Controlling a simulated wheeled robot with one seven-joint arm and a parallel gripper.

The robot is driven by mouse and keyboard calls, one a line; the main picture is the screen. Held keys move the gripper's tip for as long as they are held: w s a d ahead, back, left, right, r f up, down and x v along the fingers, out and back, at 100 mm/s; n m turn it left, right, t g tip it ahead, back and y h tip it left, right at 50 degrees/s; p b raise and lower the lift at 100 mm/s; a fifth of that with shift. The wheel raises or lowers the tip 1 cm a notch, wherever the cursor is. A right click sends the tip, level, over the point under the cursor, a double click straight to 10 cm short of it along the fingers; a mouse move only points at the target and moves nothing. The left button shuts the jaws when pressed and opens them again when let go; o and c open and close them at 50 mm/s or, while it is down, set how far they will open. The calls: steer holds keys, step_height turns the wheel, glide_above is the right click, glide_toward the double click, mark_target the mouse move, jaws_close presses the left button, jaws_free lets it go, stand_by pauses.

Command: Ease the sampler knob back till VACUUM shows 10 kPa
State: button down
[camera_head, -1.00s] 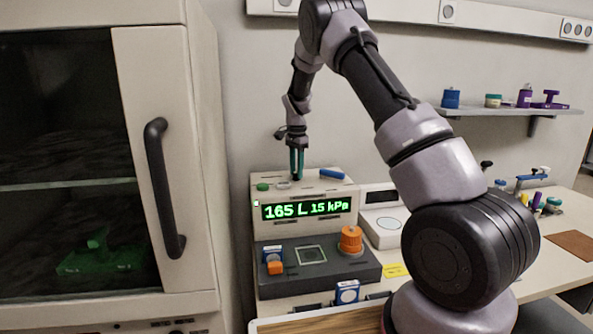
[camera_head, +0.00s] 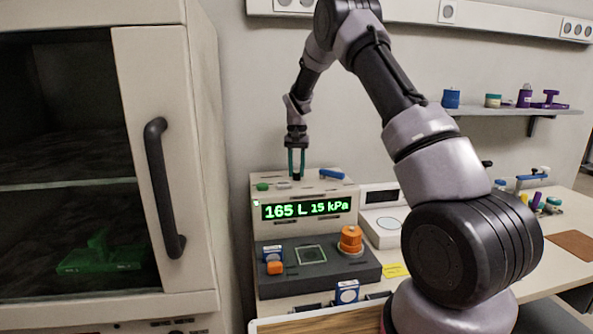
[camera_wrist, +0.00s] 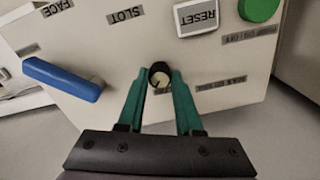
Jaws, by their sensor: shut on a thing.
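The sampler (camera_head: 345,190) is a beige box. Its green display (camera_head: 306,208) reads 165 L and 15 kPa. On its top is a small round black knob (camera_wrist: 160,73) with a pale face, partly hidden by the fingers. My gripper (camera_head: 297,175) points straight down from above with teal fingers. In the wrist view my gripper (camera_wrist: 160,78) is shut on the knob, one fingertip on each side. The small labels near the knob are too blurred to read for certain.
A blue lever (camera_wrist: 62,78), a RESET button (camera_wrist: 197,17) and a green button (camera_wrist: 258,9) lie around the knob. An orange knob (camera_head: 350,240) stands on the dark front panel. A cabinet with a tall handle (camera_head: 165,188) stands at left.

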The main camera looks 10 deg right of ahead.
mark_target(297, 172)
steer(key=shift+n, duration=0.6)
steer(key=c, duration=0.6)
jaws_free()
step_height(297, 172, up, 11)
steer(key=shift+d+f, duration=0.1)
